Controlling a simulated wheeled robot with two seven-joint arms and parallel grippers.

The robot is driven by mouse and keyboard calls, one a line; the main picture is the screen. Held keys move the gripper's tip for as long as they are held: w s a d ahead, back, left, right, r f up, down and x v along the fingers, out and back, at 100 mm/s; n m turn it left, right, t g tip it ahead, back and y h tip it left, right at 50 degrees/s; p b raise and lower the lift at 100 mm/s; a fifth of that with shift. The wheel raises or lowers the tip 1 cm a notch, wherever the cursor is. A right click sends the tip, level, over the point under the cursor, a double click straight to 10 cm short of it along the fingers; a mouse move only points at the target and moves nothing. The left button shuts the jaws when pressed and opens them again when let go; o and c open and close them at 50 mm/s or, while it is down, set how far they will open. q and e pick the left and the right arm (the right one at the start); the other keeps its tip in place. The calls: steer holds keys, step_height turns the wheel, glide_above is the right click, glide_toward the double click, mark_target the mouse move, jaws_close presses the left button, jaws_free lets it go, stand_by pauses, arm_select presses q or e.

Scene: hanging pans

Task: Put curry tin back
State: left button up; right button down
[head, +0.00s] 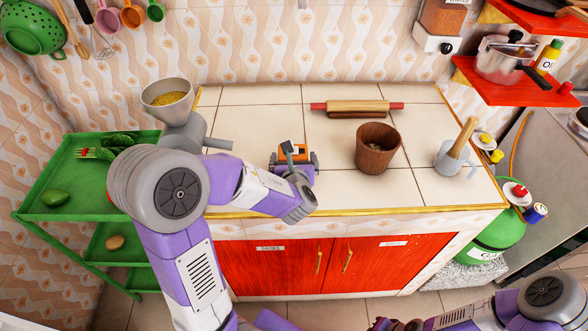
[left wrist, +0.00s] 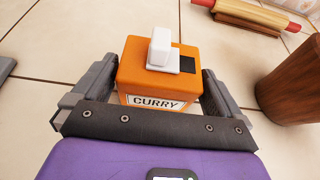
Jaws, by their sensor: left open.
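The curry tin (head: 288,154) is an orange box on the tiled counter, partly hidden behind my left gripper. In the left wrist view the tin (left wrist: 155,82) shows a white knob on top and a "CURRY" label on the near side. My left gripper (head: 294,161) is open, with one finger on each side of the tin. In the left wrist view small gaps seem to show between the fingers and the tin, but contact is hard to judge. My right arm is at the bottom right; its gripper is mostly cut off.
A brown wooden pot (head: 376,152) stands right of the tin, with a rolling pin (head: 357,107) behind. A mortar with pestle (head: 453,158) is farther right. A funnel-topped grinder (head: 172,105) stands left. Red shelves (head: 520,92) hang upper right; a green rack (head: 72,210) stands left.

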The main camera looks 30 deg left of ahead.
arm_select(q)
steer(key=p+v, duration=0.1)
steer(key=v, duration=0.3)
steer(key=shift+s+d+r, duration=0.15)
steer(key=shift+s+r, duration=0.05)
steer(key=shift+r, duration=0.05)
steer(key=b+v, duration=0.4)
steer(key=shift+s+d+f, duration=0.1)
steer(key=shift+s+f, duration=0.05)
steer(key=shift+s, duration=0.05)
steer(key=shift+b+v, duration=0.45)
steer(key=shift+v, duration=0.4)
